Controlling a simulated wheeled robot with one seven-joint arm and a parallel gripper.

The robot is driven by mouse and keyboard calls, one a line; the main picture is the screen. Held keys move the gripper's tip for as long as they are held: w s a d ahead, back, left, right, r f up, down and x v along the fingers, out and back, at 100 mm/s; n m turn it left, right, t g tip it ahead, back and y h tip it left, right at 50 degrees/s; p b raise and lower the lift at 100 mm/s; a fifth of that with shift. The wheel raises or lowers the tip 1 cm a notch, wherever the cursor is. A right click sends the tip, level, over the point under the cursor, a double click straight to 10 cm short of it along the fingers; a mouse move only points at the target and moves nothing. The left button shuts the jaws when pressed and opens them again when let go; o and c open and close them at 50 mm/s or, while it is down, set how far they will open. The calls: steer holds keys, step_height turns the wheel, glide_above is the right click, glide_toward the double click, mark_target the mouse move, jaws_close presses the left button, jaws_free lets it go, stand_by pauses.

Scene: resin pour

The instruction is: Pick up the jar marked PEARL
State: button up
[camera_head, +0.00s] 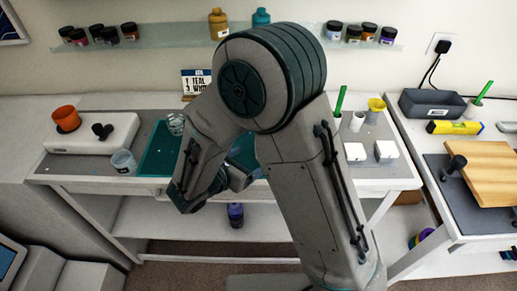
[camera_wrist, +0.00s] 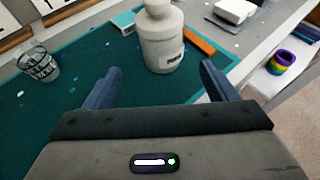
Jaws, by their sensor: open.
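In the wrist view my gripper (camera_wrist: 158,84) is open and empty, its two dark blue fingers wide apart above a teal mat (camera_wrist: 85,108). A pale grey-white bottle (camera_wrist: 160,45) stands upright just beyond the fingertips. Its label looks to begin with P, but I cannot read the rest for sure. In the head view my arm hides this bottle and most of my gripper. Small dark-lidded jars stand on the wall shelf in a left group (camera_head: 105,36) and a right group (camera_head: 352,34). Their labels are too small to read, so I cannot tell which is marked PEARL.
A clear ribbed cup (camera_wrist: 38,65) stands left on the mat; an orange stick (camera_wrist: 199,40) lies right of the bottle. In the head view, a purple bottle (camera_head: 235,214) stands on the lower shelf. White blocks (camera_head: 385,150) and a yellow level (camera_head: 454,128) are right.

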steer(key=shift+r+p+x, duration=0.2)
steer(key=shift+p+x, duration=0.2)
steer(key=shift+x, duration=1.15)
steer(key=shift+r+p+x, duration=0.2)
steer(key=shift+p+x, duration=0.15)
steer(key=shift+x, duration=1.15)
steer(key=shift+d, duration=0.2)
steer(key=c, duration=1.3)
